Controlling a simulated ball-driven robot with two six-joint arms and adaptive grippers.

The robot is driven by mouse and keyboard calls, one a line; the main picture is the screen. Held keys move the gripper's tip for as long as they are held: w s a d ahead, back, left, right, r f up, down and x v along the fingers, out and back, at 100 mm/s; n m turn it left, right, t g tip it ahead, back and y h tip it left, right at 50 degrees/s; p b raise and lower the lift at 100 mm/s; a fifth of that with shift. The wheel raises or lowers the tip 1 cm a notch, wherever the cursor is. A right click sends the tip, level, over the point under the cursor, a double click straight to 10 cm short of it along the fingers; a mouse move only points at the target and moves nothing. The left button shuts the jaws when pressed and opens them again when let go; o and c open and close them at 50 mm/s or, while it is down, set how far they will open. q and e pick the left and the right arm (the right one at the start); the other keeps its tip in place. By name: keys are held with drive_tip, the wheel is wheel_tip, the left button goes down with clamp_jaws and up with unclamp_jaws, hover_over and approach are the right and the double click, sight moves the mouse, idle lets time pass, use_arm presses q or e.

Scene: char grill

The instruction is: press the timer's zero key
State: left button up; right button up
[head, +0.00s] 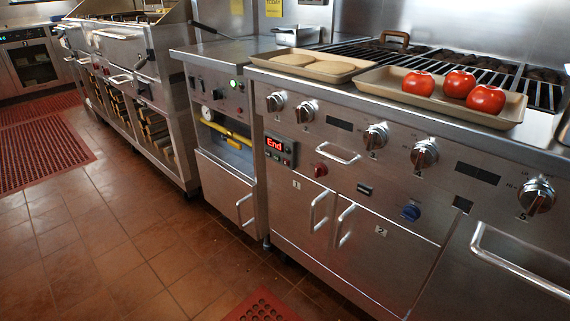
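The timer (281,151) is a small dark panel on the steel front of the char grill, left of the middle of the head view. Its red lit display (274,143) reads "End". Small keys sit below and beside the display, too small to tell which one is the zero key. Nothing covers the timer. Neither of my grippers can be made out in this view.
Several knobs line the grill front, with a red button (321,170) and a blue one (411,212) lower. A door handle (510,262) juts out at right. The tiled floor (150,245) is open at left.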

clamp_jaws()
idle(1.2)
